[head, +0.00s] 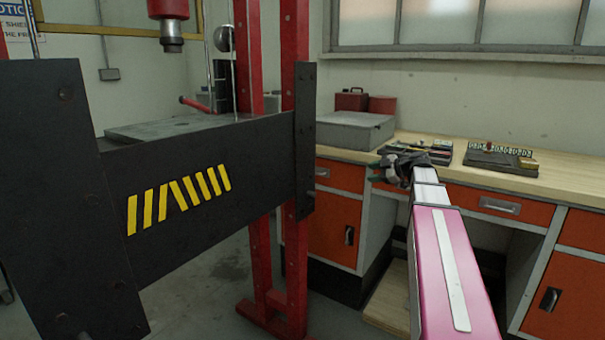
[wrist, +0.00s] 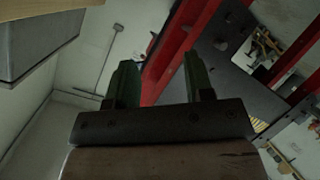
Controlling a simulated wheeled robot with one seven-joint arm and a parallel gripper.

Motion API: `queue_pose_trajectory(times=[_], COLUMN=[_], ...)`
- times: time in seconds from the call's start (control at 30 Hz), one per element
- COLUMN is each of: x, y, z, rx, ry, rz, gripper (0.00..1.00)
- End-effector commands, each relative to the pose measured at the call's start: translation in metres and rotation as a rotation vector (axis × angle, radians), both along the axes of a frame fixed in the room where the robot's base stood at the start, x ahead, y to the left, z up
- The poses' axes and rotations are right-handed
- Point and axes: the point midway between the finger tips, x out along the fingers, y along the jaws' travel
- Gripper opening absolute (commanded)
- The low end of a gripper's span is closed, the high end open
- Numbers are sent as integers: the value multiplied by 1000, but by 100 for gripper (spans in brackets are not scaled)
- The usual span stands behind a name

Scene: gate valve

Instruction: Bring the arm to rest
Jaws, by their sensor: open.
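My gripper (head: 385,171) is at the end of my outstretched pink and white arm in the head view, in front of the workbench's front edge. It looks small and dark there, with a little green at the fingers. In the wrist view my gripper (wrist: 158,78) shows two green fingers spread apart on a dark crossbar. Nothing is held between them. A red frame post (wrist: 172,62) shows in the background behind the fingers. No gate valve can be made out in either view.
A press with a black beam (head: 215,185) and red posts (head: 291,130) stands to the left of my arm. The wooden workbench (head: 440,172) carries a grey box (head: 345,132), a tool tray (head: 415,152) and a dark block set (head: 500,158). Orange cabinets (head: 335,225) stand below.

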Motion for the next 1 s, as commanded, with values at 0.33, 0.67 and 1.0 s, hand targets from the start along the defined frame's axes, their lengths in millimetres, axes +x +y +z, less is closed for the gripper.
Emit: queue_pose_trajectory(times=[0.33,0.67,1.0], x=[-75,-167,-249], y=[58,83,83], z=[-164,-280,-345], rx=[-26,-109,-162], ry=[719,1183,1329], rz=[-334,-843,-1385], gripper=[48,48,48])
